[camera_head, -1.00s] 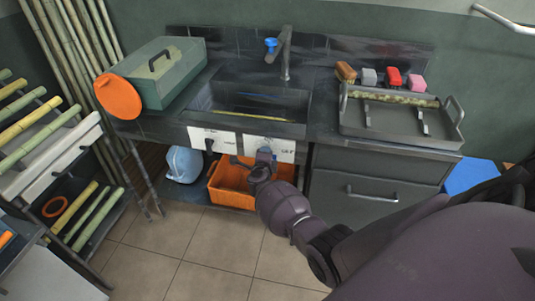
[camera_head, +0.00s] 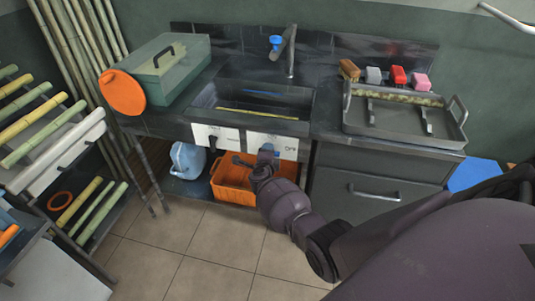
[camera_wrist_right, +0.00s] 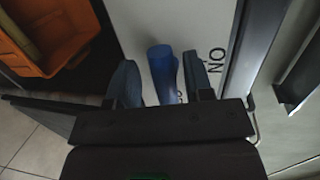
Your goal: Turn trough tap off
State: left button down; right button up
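The trough (camera_head: 205,98) is a dark sink set in the counter, with white label panels (camera_head: 285,148) on its front. A blue tap handle (camera_wrist_right: 162,72) stands out from a white panel in the right wrist view. My right gripper (camera_wrist_right: 161,80) has its two dark fingers on either side of this handle, with narrow gaps visible; I cannot tell whether they touch it. In the head view my right gripper (camera_head: 266,156) is at the right-hand panel and hides the handle. Letters like "ON" show upside down beside the handle. My left gripper is out of view.
A metal tray (camera_head: 385,130) sits right, a green box (camera_head: 165,70) left. The tiled floor in front is clear.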

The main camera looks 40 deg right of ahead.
jog(key=shift+r, duration=0.15)
jog(key=shift+s+a+r, duration=0.15)
jog(key=shift+s+a, duration=0.05)
jog(key=shift+s, duration=0.05)
jog(key=p+v, duration=0.3)
jog(key=v, duration=0.7)
jog(key=shift+f+p, duration=0.2)
jog(key=shift+p, duration=0.2)
